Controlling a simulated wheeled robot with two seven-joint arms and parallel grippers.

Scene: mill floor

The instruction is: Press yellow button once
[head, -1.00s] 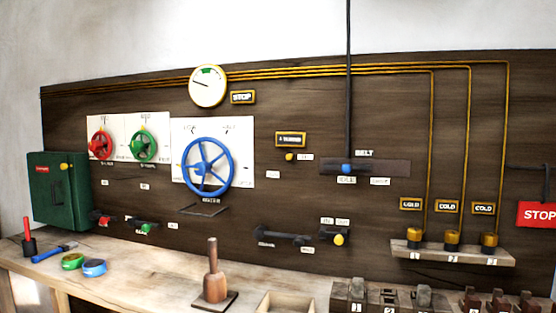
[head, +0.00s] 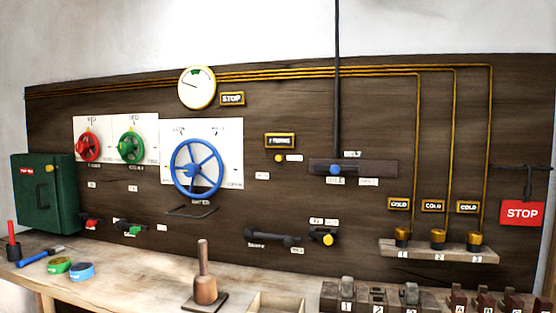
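A small round yellow button (head: 279,158) sits on the dark wooden panel, below a yellow-framed sign (head: 280,140) and beside a small white label. A larger yellow knob (head: 328,240) is on a black fitting lower on the panel, with small white labels above it. Another small yellow knob (head: 49,168) is on the front of the green box at the left. I cannot tell from the picture which of these is the task's button. Neither of my grippers is in view.
The panel also carries a blue wheel (head: 199,168), red wheel (head: 88,147), green wheel (head: 131,147) and gauge (head: 197,87). The bench (head: 120,284) below holds a wooden-handled tool (head: 205,285), tape-like rings and blocks. A red STOP sign (head: 522,213) hangs at right.

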